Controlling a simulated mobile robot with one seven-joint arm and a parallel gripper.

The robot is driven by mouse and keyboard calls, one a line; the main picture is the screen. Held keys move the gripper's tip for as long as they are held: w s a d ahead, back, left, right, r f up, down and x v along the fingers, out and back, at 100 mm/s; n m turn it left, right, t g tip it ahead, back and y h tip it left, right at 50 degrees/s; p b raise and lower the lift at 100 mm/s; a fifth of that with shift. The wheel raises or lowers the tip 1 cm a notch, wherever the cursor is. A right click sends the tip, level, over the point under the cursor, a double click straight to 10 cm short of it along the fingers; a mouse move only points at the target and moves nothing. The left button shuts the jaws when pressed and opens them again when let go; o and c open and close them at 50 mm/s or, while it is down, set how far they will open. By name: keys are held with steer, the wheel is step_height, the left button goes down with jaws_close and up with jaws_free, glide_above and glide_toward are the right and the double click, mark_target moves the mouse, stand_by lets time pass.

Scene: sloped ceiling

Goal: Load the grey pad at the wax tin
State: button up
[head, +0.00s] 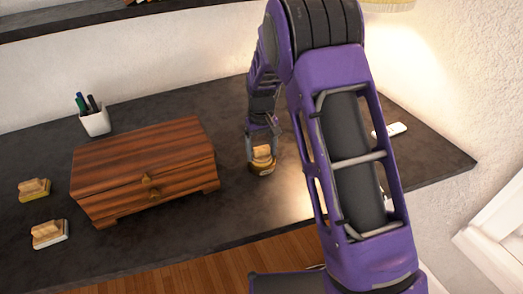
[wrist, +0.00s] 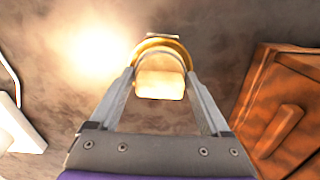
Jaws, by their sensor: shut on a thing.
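My gripper (head: 262,150) is shut on a pad with a pale wooden grip (head: 263,154). The wrist view shows the grip (wrist: 160,86) between the two fingers. The round, gold-rimmed wax tin (head: 261,170) stands on the dark worktop under the held pad, and its rim (wrist: 163,42) shows around the grip in the wrist view. The pad's underside is hidden, so I cannot tell its colour or whether it touches the wax. Two similar wooden-gripped pads lie at the left, one yellow-edged (head: 34,190) and one pale-edged (head: 50,234).
A white device (head: 390,130) lies at the right. Worktop around the tin is clear.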

mark_target(262, 148)
stand_by(0.4)
steer(key=shift+r+p, duration=2.35)
steer(key=shift+r, duration=1.15)
steer(key=shift+d+f, duration=0.1)
